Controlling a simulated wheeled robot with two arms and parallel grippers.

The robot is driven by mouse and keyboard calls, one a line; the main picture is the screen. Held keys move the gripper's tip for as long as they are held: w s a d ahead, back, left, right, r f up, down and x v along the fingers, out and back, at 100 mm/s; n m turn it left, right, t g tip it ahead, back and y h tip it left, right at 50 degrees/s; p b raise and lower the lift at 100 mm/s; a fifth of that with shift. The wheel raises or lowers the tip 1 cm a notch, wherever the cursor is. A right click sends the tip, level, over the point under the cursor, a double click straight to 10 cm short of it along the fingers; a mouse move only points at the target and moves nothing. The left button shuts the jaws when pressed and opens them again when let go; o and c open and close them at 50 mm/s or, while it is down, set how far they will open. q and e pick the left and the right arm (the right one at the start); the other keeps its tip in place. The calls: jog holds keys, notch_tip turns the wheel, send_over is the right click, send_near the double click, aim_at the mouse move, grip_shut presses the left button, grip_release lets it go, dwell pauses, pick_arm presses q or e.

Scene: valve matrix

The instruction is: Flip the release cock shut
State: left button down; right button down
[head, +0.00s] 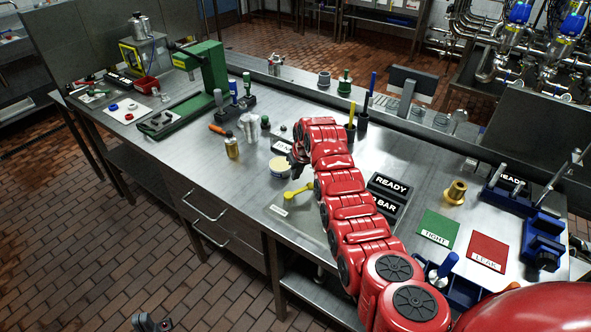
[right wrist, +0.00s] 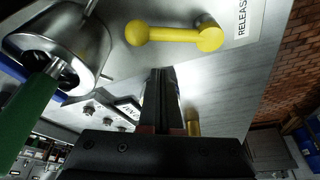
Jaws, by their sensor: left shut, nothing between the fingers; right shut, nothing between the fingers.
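The release cock is a yellow lever (head: 299,190) with a round knob at one end, on the steel bench top beside a small label. In the right wrist view the lever (right wrist: 170,35) lies sideways across the top, knob at left and hub at right by the RELEASE label (right wrist: 240,18). My right gripper (head: 297,163) is just behind the lever in the head view. In the right wrist view its fingers (right wrist: 160,75) are shut and empty, pointing at the lever, seemingly apart from it. My left gripper (head: 152,323) is low at the bottom, shut, off the bench.
A metal housing with a green handle (right wrist: 35,115) is close at left in the right wrist view. My red right arm covers the bench middle. READY and BAR plates (head: 390,186) lie to the right.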

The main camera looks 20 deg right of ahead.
aim_at(300, 191)
jog(key=shift+s+d+f+p, duration=0.15)
jog(key=shift+s+p, duration=0.55)
jog(key=shift+s, duration=0.35)
jog(key=shift+s+f, duration=0.1)
jog(key=shift+s, duration=0.3)
